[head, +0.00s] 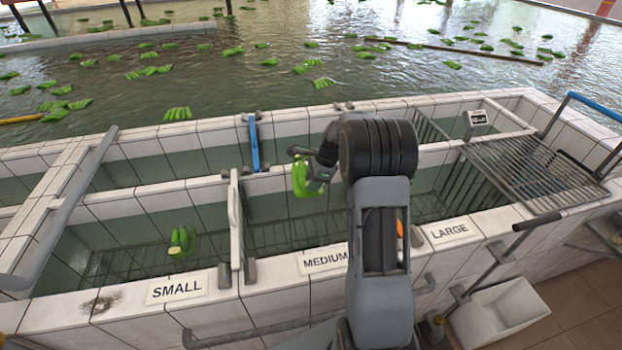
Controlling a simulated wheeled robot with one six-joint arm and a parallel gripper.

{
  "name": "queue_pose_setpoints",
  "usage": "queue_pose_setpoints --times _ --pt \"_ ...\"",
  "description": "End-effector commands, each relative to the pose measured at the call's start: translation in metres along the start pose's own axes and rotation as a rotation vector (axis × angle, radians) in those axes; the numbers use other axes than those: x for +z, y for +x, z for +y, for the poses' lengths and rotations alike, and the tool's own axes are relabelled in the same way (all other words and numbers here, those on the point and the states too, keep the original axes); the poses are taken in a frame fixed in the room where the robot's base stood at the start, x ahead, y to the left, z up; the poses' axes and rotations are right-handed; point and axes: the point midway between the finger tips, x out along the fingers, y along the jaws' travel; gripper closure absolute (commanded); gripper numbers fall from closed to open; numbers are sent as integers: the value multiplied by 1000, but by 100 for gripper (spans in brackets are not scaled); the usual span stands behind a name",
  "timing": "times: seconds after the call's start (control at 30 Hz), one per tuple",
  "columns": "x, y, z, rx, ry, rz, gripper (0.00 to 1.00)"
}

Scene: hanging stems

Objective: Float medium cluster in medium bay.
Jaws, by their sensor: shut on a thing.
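My gripper (313,176) is shut on a green banana cluster (298,178), left of my arm. The cluster hangs over the bay behind the MEDIUM sign (324,260); how far it is above the water I cannot tell. The medium bay (280,232) is a tiled water trough with a dark grid on its floor. My arm hides its right part. The finger tips are small and partly hidden by the cluster.
Another green cluster (182,242) floats in the bay behind the SMALL sign (177,289). A pale upright divider (235,218) separates small and medium bays. A metal grate (535,170) covers part of the right end, near the LARGE sign (449,230). Many clusters float in the pool behind.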

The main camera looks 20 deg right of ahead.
Motion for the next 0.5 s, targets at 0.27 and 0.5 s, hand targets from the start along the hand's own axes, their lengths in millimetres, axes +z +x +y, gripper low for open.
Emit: queue_pose_setpoints --times 0.27,0.5 --pt "-10 31 1 -2 -4 0 100" --pt "-20 56 2 -1 -6 -1 100"
